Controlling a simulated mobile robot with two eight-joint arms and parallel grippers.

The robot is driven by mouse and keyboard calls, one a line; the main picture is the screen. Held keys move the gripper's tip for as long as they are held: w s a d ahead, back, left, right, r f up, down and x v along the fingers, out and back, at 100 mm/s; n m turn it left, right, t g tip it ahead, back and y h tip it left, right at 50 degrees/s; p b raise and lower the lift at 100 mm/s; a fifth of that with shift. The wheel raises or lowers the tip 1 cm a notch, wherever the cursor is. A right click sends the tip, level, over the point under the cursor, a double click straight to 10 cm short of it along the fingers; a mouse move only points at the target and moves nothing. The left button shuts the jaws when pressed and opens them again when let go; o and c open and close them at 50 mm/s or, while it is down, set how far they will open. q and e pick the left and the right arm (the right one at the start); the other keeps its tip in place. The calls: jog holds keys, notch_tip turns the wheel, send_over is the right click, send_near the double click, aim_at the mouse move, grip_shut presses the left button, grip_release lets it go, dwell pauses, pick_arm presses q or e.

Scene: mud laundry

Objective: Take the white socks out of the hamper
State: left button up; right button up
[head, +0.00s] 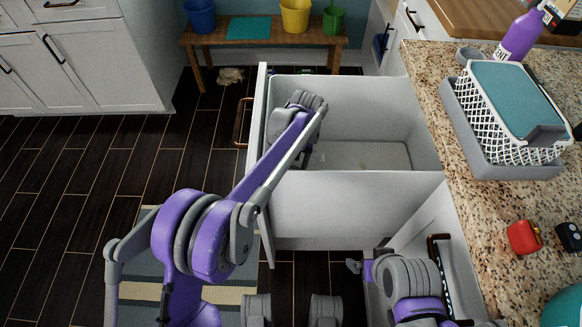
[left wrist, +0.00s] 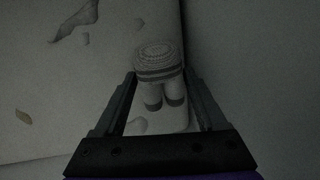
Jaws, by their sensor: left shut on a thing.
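The hamper (head: 345,208) is a white pull-out bin, open at the top, in the middle of the head view. My left arm reaches over its left side and down into it. In the left wrist view my left gripper (left wrist: 160,76) is shut on the white socks (left wrist: 158,62), a pale rolled bundle with darker stripes. The socks sit between the two fingertips, low in the hamper by its walls. In the head view my own wrist hides the socks and the fingertips.
A speckled counter (head: 440,90) runs along the right, with a white basket (head: 500,140), a purple bottle (head: 520,35) and a red item (head: 523,237). A wooden bench (head: 262,40) with buckets stands behind.

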pick_arm(q)
jog(key=shift+r, duration=0.1)
notch_tip(320, 180, up, 28)
jog(key=p, duration=0.8)
notch_tip(320, 180, up, 17)
jog(key=p, duration=1.5)
notch_tip(320, 180, up, 17)
jog(key=p, duration=0.6)
jog(key=shift+s+p, duration=0.1)
jog(key=shift+p, duration=0.3)
pick_arm(e)
jog(key=w+r+t, duration=0.1)
jog(key=w+r, duration=0.1)
jog(key=r, duration=1.6)
jog(key=w+r+t, duration=0.1)
jog(key=w+r, duration=0.2)
jog(key=r, duration=1.5)
jog(key=shift+f, duration=0.2)
pick_arm(q)
jog(key=s+b, duration=0.3)
jog(key=s, duration=0.6)
jog(key=shift+s, duration=0.4)
pick_arm(e)
jog(key=shift+g, duration=0.3)
jog(key=s+f, duration=0.2)
jog(key=f, duration=0.3)
jog(key=shift+s, duration=0.4)
